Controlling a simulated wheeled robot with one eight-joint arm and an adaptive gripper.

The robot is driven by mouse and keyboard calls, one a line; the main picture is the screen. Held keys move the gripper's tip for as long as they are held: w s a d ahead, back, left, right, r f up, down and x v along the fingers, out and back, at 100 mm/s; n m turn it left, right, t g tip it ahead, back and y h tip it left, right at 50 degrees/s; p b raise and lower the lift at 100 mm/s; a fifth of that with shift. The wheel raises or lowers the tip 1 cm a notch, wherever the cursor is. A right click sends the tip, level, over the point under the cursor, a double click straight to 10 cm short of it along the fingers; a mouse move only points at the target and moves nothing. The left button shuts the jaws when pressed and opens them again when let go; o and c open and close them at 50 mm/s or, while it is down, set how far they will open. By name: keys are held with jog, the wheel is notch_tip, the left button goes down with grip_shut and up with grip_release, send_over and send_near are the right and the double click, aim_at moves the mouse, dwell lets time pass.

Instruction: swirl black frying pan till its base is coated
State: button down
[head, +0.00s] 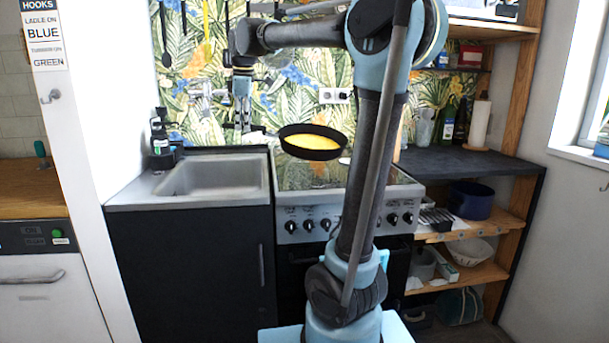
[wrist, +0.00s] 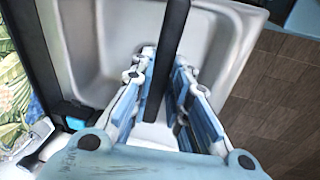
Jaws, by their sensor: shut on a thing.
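The black frying pan (head: 315,154) hangs in the air above the stove (head: 345,185), tilted so that its inside faces me. A yellow layer (head: 312,141) covers much of the base that I can see; whether it reaches every edge I cannot tell. My gripper (head: 244,128) is shut on the pan's handle, left of the pan and above the sink. In the wrist view the black handle (wrist: 172,40) runs between the two blue-and-white fingers of my gripper (wrist: 160,75). The pan's bowl is out of the wrist view.
The steel sink (head: 210,178) is left of the stove, with dark bottles (head: 160,140) at its back left corner. A dark counter (head: 465,160) with bottles and a paper roll (head: 479,124) is at right. Utensils hang on the wall behind.

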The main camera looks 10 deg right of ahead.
jog(key=shift+w+d+r+g+y, duration=0.3)
jog(key=shift+d+r, duration=0.1)
jog(key=shift+r, duration=0.25)
jog(key=shift+w+d+r+g+y, duration=0.15)
jog(key=shift+r+g+y, duration=0.15)
jog(key=shift+r, duration=0.2)
jog(key=shift+w+a+f+g+h, duration=0.15)
jog(key=shift+a+f+h, duration=0.2)
jog(key=shift+f, duration=0.35)
jog(key=shift+w+a+f+g+h, duration=0.1)
jog(key=shift+a+f+h, duration=0.1)
jog(key=shift+f+h, duration=0.4)
jog(key=shift+w+a+f+g+h, duration=0.15)
jog(key=shift+a+f, duration=0.15)
jog(key=shift+f, duration=0.55)
